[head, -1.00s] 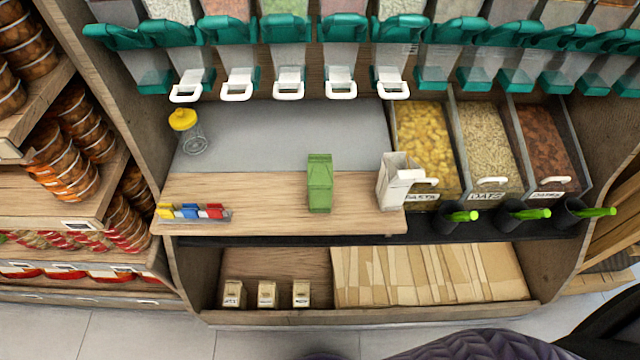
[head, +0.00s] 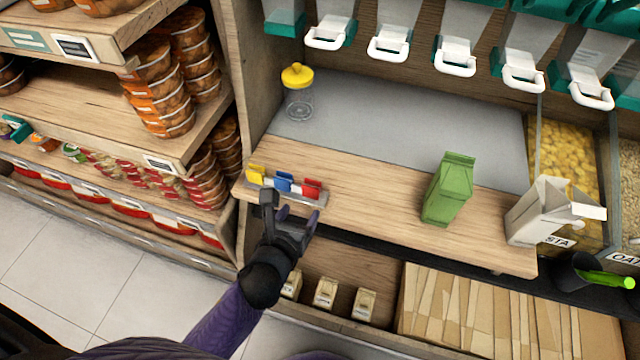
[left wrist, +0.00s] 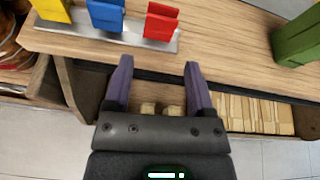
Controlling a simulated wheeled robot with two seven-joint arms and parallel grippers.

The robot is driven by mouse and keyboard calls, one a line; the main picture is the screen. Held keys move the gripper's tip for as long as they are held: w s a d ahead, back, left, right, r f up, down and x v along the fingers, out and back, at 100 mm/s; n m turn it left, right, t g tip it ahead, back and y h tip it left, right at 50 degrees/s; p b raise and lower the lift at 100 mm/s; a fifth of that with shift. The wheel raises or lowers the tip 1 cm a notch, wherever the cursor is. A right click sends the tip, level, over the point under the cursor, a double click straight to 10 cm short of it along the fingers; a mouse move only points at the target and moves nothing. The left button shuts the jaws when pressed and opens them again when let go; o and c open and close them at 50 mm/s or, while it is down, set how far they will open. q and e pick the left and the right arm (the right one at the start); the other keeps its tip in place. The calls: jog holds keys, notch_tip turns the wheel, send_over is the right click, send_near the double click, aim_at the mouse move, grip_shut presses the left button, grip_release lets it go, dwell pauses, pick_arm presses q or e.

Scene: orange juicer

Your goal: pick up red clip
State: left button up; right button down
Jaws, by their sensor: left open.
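The red clip (head: 312,188) stands at the right end of a row of clips on a grey strip (head: 322,202) near the front left edge of the wooden shelf. A blue clip (head: 284,182) and a yellow clip (head: 256,174) stand to its left. In the left wrist view the red clip (left wrist: 161,22) is beyond the fingertips, roughly ahead of the gap. My left gripper (head: 286,216) is open and empty, just in front of the shelf edge, below the clips. Its two fingers show in the left wrist view (left wrist: 158,72). My right gripper is not in view.
A green carton (head: 448,190) and a white carton (head: 540,212) stand to the right on the shelf. A jar with a yellow lid (head: 298,92) stands behind the clips. Small boxes (head: 325,293) sit on the lower shelf. Bare wood lies between clips and green carton.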

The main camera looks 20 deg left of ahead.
aim_at(313, 182)
pick_arm(q)
jog(key=w, duration=0.1)
jog(key=w+m+b, duration=0.1)
jog(key=w, duration=0.1)
jog(key=shift+d+r+t, duration=0.1)
jog(key=shift+r+t, duration=0.1)
jog(key=shift+t, duration=0.1)
jog(key=b+x, duration=0.3)
jog(key=x, duration=0.4)
jog(key=shift+b, duration=0.4)
jog(key=shift+w, duration=0.25)
jog(key=shift+r, duration=0.1)
jog(key=shift+c, duration=1.1)
jog(key=c, duration=0.7)
grip_shut()
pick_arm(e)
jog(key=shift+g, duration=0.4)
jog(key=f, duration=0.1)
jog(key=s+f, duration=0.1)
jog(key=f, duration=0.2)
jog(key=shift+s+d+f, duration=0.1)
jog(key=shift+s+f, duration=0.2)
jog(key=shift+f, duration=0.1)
